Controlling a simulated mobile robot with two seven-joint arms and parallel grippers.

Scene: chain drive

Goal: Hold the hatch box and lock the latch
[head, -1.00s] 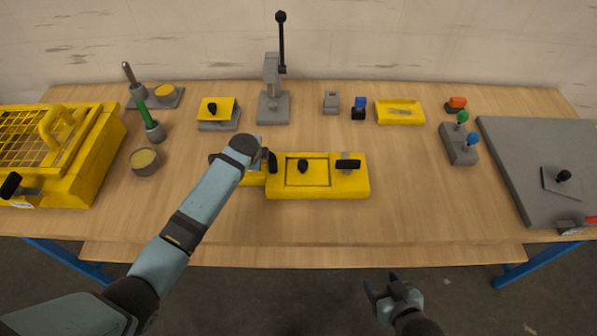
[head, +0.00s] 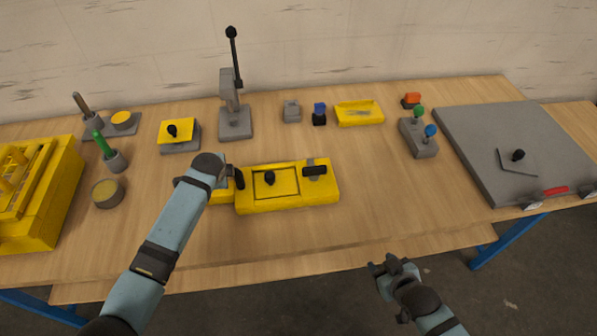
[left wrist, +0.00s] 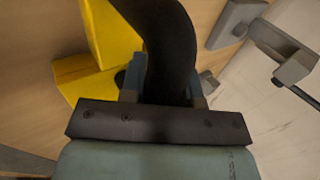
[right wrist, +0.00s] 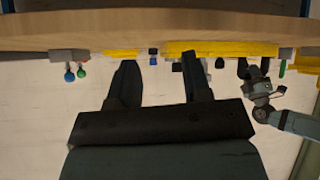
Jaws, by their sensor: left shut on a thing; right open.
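The yellow hatch box (head: 288,200) lies flat on the bench in the head view, with a black-knobbed lid (head: 269,179) in its top and a black-handled latch (head: 315,169) at its right end. My left gripper (left wrist: 168,78) is shut on a thick black curved handle (left wrist: 165,35) at the box's left end. In the head view its own arm hides most of that grip. My right gripper (head: 388,268) is open and empty, in front of the bench's front edge, apart from the box. In the right wrist view the yellow box (right wrist: 220,49) shows beyond its fingers.
Behind the box stand a lever press (head: 235,122), small blocks (head: 292,112), a yellow tray (head: 360,115) and a joystick block (head: 420,140). A grey panel (head: 470,140) is at the right, a yellow caged box (head: 40,215) at the left. Bench right of the hatch box is clear.

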